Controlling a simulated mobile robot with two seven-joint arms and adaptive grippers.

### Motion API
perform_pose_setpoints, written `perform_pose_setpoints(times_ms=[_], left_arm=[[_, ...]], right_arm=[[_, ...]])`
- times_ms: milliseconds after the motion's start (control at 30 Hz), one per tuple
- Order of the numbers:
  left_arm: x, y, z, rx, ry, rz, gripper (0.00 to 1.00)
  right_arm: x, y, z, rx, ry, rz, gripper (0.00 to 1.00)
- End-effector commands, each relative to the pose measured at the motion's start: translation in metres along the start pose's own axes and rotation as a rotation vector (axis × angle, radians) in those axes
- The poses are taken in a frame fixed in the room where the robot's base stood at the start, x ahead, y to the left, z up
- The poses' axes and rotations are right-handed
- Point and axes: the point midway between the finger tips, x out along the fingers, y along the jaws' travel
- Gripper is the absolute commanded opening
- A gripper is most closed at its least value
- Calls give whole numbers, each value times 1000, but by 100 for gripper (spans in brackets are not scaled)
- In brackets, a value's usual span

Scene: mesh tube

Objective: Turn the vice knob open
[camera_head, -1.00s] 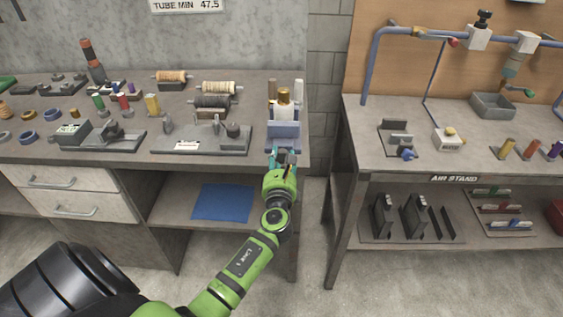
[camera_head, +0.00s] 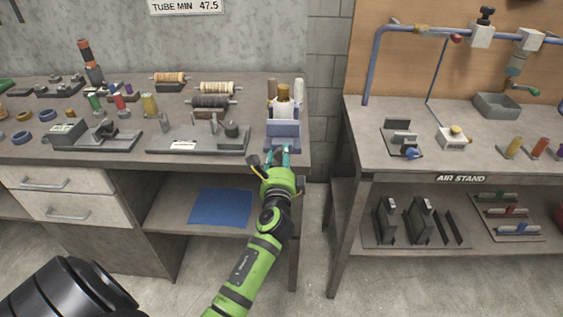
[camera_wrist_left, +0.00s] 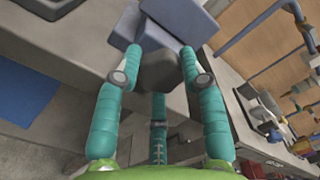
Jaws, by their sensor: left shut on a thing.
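The blue-grey vice (camera_head: 283,132) stands at the right front corner of the left workbench, and its jaws show at the top of the left wrist view (camera_wrist_left: 165,32). The vice knob (camera_wrist_left: 160,72) is a dark, blocky piece facing the bench front. My left gripper (camera_head: 277,156) reaches it from the front, with its teal fingers on both sides. In the left wrist view my left gripper (camera_wrist_left: 160,62) is shut on the knob. In the head view the fingers hide most of the knob. My right gripper is not in view.
A blue sheet (camera_head: 221,207) lies on the shelf below. The air stand bench (camera_head: 455,163) is to the right, across a gap.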

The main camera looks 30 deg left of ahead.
Motion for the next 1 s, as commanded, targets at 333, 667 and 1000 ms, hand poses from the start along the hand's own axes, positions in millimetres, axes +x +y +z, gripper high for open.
perform_pose_setpoints(times_ms=[333, 667, 1000], left_arm=[[2, -2, 6, -331, -14, -13, 7], [2, 0, 6, -632, -13, -13, 7], [2, 2, 5, -850, -12, -10, 7]], right_arm=[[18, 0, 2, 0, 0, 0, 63], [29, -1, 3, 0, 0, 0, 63], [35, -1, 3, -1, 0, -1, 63]])
